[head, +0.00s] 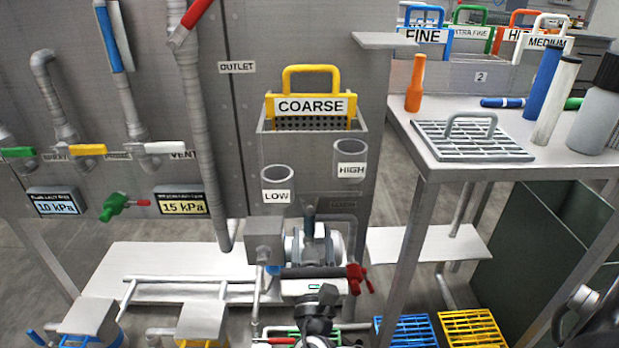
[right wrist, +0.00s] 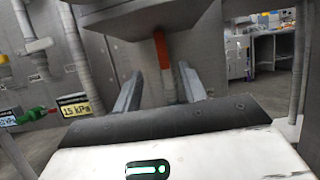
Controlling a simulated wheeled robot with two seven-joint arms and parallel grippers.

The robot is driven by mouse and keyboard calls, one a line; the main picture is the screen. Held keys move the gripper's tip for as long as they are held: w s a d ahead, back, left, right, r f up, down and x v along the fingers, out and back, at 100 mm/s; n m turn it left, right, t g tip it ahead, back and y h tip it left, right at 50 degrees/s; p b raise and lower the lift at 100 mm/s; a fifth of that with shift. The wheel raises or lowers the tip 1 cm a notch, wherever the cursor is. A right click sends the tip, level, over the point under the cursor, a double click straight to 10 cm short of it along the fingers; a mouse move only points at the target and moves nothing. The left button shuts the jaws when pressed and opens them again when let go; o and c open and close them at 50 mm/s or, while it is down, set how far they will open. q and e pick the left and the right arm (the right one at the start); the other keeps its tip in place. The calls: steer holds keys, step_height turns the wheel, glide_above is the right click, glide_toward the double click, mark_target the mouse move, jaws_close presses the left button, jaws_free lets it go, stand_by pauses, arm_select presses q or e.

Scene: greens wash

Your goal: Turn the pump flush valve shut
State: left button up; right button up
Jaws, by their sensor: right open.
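My right gripper (head: 316,240) reaches forward at the pump area below the grey tank, its fingers apart and empty. In the right wrist view the open right gripper (right wrist: 160,92) has an orange-red bar (right wrist: 162,48) upright ahead, between its fingers in the picture. The bar looks like a valve handle; contact is not visible. A shadowed label (head: 343,204) above the gripper is too dark to read. A red valve handle (head: 358,279) sits just right of the gripper's body. The gripper and wrist hide much of the pump. My left gripper is not in view.
The grey tank (head: 312,178) holds the COARSE basket (head: 311,106) above the gripper, with LOW (head: 277,183) and HIGH (head: 351,158) pipes. A table leg (head: 406,240) stands at the right. A pale low shelf (head: 180,262) and pipes lie at the left.

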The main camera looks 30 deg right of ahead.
steer(key=x, duration=1.3)
steer(key=shift+w+d, duration=0.25)
steer(key=shift+b, duration=0.3)
jaws_close()
